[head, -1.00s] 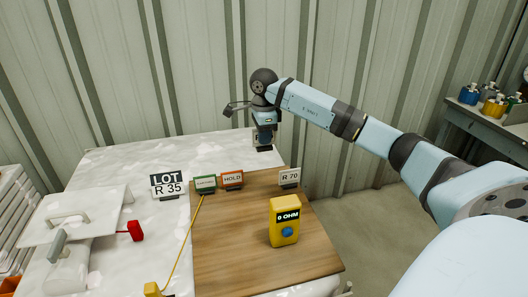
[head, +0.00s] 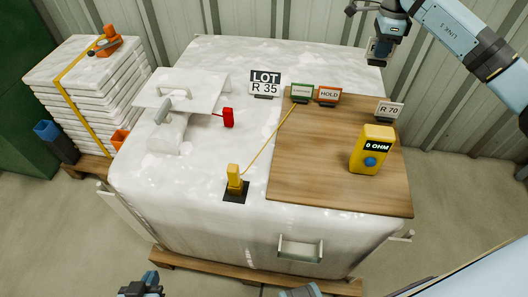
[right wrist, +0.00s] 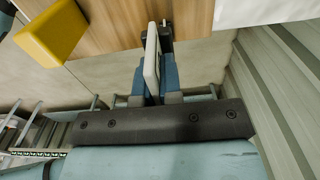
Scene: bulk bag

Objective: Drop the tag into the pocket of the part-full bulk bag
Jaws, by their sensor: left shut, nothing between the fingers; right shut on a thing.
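The large white bulk bag (head: 225,65) stands on a pallet with a wooden board on its top. A pale framed piece (head: 300,248) on its front face looks like a pocket. My right gripper (head: 379,50) is beyond the board's far right corner. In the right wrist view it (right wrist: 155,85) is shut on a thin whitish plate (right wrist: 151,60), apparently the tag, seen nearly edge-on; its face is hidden. My left gripper (head: 140,288) is shut and empty at the bottom edge, in front of the bag, partly cut off.
On the board (head: 310,175) stand a yellow meter (head: 371,150) reading 0 OHM and an R 70 sign (head: 390,110). A LOT R 35 sign (head: 265,83), a red clamp (head: 228,118) and a yellow clip (head: 234,180) are left of it. Stacked white bags (head: 75,85) stand left.

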